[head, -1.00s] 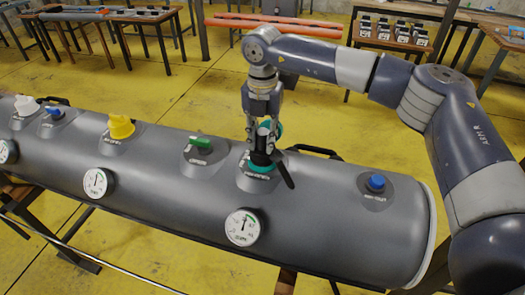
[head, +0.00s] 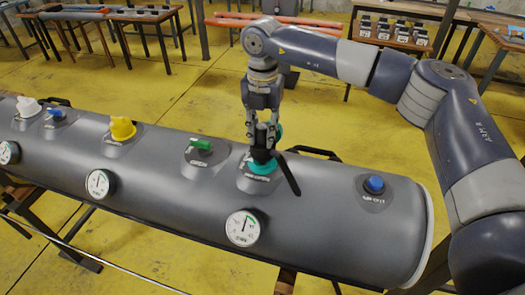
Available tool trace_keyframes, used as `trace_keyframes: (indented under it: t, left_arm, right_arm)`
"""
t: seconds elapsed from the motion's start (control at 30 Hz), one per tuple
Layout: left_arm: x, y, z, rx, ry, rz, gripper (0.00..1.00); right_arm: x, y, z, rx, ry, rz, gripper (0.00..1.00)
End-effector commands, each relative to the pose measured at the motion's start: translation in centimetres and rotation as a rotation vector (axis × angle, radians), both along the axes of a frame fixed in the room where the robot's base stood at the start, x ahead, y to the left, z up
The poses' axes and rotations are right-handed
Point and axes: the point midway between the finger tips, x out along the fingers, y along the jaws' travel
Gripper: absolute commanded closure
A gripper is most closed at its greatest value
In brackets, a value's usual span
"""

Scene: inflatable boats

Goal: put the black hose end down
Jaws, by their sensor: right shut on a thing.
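My right gripper (head: 262,135) points straight down over the grey inflatable tube. It is shut on the black hose end (head: 264,157), which is upright at the teal valve (head: 262,168). A black strip of hose or lever (head: 289,175) slants down to the right from it. I cannot tell whether the hose end is seated in the valve or only touching it, as the fingers cover part of it. My left gripper is not in view.
The grey tube (head: 330,215) lies across a stand. It carries a green valve (head: 201,144), a yellow valve (head: 122,128), a blue valve (head: 375,184) and several white gauges (head: 243,228). A black handle (head: 313,152) lies behind the teal valve. Tables stand at the back.

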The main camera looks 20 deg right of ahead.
Motion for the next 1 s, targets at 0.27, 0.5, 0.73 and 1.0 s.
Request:
trace_keyframes:
  t: [0.27, 0.5, 0.73, 1.0]
  left_arm:
    - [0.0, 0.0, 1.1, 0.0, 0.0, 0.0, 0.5]
    - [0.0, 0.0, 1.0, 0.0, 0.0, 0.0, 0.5]
    - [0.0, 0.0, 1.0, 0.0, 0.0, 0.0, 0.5]
    - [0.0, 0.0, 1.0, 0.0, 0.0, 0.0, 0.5]
  right_arm:
    - [0.0, 0.0, 2.1, 0.002, -0.001, 0.0, 1.0]
    - [0.0, 0.0, 2.0, 0.001, -0.001, 0.003, 1.0]
    - [-0.5, -0.1, 1.9, -0.003, -0.004, 0.197, 1.0]
    - [-2.2, -0.5, 1.4, -0.01, -0.009, 0.781, 1.0]
